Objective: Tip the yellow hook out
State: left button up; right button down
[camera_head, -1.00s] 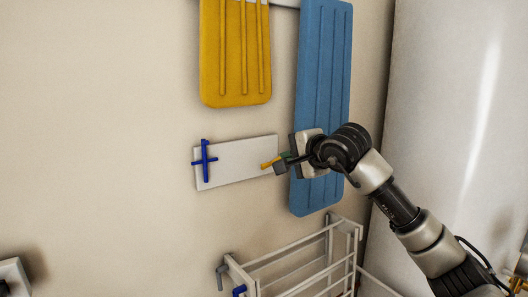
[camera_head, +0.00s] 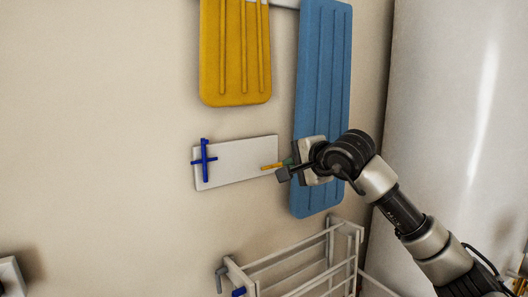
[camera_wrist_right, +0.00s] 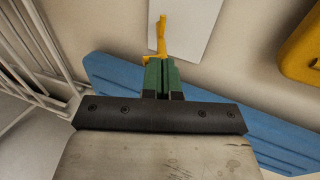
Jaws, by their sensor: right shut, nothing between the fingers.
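The yellow hook (camera_head: 271,166) is at the right end of a white board (camera_head: 234,162) on the wall and lies nearly level in the head view. My right gripper (camera_head: 285,168) is shut and empty, with its tips right by the hook. In the right wrist view the green fingertips (camera_wrist_right: 162,76) are together, and the yellow hook (camera_wrist_right: 161,38) shows just beyond them. The tips overlap its near end there, so I cannot tell whether they touch. My left gripper is not in view.
A blue hook (camera_head: 205,160) is on the board's left end. A yellow ribbed panel (camera_head: 235,60) hangs above, and a blue ribbed panel (camera_head: 323,80) hangs behind my right gripper. A white rack (camera_head: 300,262) stands below. The wall left of the board is bare.

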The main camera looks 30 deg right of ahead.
jog(key=shift+f, duration=0.25)
jog(key=shift+s+f+b, duration=0.25)
jog(key=shift+f+b, duration=0.5)
jog(key=shift+b, duration=0.05)
jog(key=shift+s+r, duration=0.1)
jog(key=a+v, duration=0.1)
jog(key=v, duration=0.5)
jog(key=shift+d+r, duration=0.4)
jog(key=shift+d, duration=0.15)
